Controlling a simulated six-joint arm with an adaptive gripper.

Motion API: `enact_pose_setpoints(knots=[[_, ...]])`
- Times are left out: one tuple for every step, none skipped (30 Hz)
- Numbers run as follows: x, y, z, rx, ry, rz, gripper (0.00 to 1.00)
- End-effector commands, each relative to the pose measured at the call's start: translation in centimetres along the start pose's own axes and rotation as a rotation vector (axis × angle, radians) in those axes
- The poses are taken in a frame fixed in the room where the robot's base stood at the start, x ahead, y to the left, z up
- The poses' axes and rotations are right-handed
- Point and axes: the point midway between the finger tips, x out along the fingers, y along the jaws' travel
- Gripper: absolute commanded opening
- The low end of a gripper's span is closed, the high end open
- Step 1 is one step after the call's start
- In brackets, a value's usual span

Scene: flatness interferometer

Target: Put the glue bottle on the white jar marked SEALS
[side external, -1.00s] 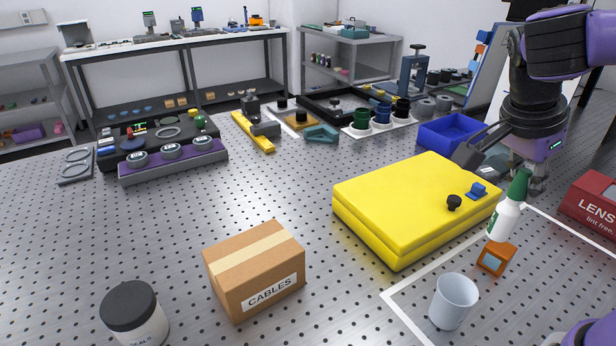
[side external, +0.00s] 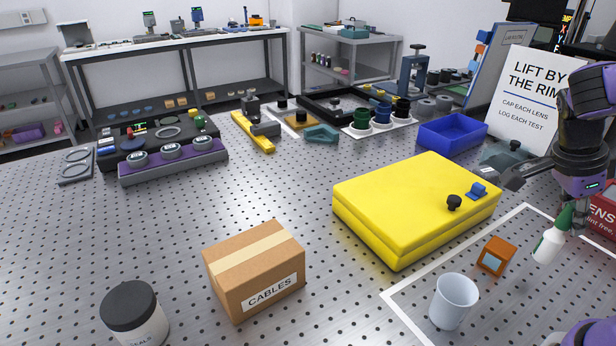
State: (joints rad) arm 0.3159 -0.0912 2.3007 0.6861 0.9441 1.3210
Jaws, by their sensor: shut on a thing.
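The glue bottle (side external: 548,246) is white with a green cap and a green label patch. It is at the right of the side view, tilted, with its cap end up. My gripper (side external: 568,207) is shut on it near the cap and holds it above the table; the fingertips are partly hard to make out. The white jar marked SEALS (side external: 145,328) has a black lid and stands upright at the bottom left. Its label is cut by the picture's lower edge. Its lid is bare. My gripper is far to the right of the jar.
A CABLES box (side external: 254,271) stands right of the jar. A yellow case (side external: 400,212), a translucent cup (side external: 453,301) and an orange box (side external: 496,255) lie between box and gripper. A red box (side external: 602,212) is at the right edge.

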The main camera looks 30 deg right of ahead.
Motion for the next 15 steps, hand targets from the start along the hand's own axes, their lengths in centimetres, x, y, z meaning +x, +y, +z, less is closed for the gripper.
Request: enact_pose_setpoints(knots=[[0.6,0.1,0.1,-0.001,0.003,0.004,0.00],[1.0,0.1,0.3,-0.003,0.003,0.006,0.00],[1.7,0.1,0.6,-0.004,0.002,0.007,0.00],[2.1,0.1,0.8,-0.003,0.002,0.006,0.00],[2.6,0.1,1.0,-0.004,0.003,0.006,0.00],[3.0,0.1,1.2,-0.003,0.002,0.005,0.00],[3.3,0.1,1.3,-0.003,0.002,0.004,0.00],[3.5,0.1,1.4,-0.002,0.001,0.004,0.00],[3.6,0.1,1.5,-0.001,0.000,0.003,0.00],[3.6,0.0,1.5,-0.001,0.000,0.001,0.00],[3.6,0.0,1.5,-0.001,0.000,0.001,0.00],[3.6,0.0,1.5,0.000,0.000,0.000,0.00],[3.6,0.0,1.5,-0.001,0.000,0.000,0.00],[3.6,0.0,1.5,-0.001,0.000,0.000,0.00],[3.6,0.0,1.5,-0.001,0.000,0.000,0.00]])
